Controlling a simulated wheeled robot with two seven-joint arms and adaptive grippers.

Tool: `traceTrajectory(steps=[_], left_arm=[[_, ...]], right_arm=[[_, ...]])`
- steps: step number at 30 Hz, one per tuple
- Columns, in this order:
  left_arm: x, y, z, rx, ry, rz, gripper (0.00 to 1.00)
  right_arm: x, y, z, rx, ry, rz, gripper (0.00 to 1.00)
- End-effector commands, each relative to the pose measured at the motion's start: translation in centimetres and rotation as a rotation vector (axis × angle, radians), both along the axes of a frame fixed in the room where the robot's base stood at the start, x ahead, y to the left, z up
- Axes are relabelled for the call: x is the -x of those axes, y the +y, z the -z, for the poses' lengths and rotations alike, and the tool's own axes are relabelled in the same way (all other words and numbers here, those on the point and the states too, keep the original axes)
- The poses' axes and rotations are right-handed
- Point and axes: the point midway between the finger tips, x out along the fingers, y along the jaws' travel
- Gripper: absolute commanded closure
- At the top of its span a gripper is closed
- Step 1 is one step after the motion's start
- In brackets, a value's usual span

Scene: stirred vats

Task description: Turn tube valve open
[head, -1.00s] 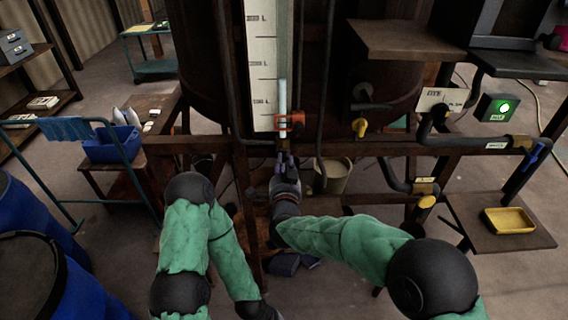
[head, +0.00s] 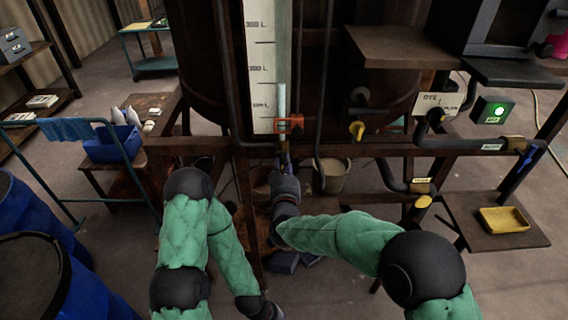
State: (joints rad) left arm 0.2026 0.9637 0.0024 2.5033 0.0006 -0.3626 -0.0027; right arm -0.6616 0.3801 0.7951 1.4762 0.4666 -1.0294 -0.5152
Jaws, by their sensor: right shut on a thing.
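The sight tube (head: 281,98) stands upright in front of the white litre scale (head: 261,70) on the rusty vat (head: 205,60). A pale column shows in its lower part, and a red-orange bracket (head: 297,124) sits near its foot. The tube valve (head: 283,147) is just below, with a brassy body that is small and partly covered. My right gripper (head: 284,163) reaches up from below and is shut on the tube valve at its handle, which it mostly hides. My left arm hangs low; only its wrist end shows at the bottom edge, its fingers out of sight.
Blue drums (head: 85,290) stand at lower left.

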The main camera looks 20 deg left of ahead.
Motion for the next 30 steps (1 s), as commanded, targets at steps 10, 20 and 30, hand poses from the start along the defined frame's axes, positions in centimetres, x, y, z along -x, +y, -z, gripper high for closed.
traceTrajectory(steps=[10, 20, 30], left_arm=[[0.0, 0.0, -0.21, 0.0, 0.0, 0.0, 0.6], [0.0, 0.0, -0.2, 0.0, 0.0, 0.0, 0.6], [0.0, 0.0, -0.2, 0.0, 0.0, 0.0, 0.6]], right_arm=[[0.05, -0.01, 0.19, 0.052, -0.011, 0.0, 1.0], [0.06, 0.0, 0.22, 0.053, -0.011, -0.001, 0.74], [0.02, 0.0, 0.07, 0.05, -0.013, 0.0, 0.52]])
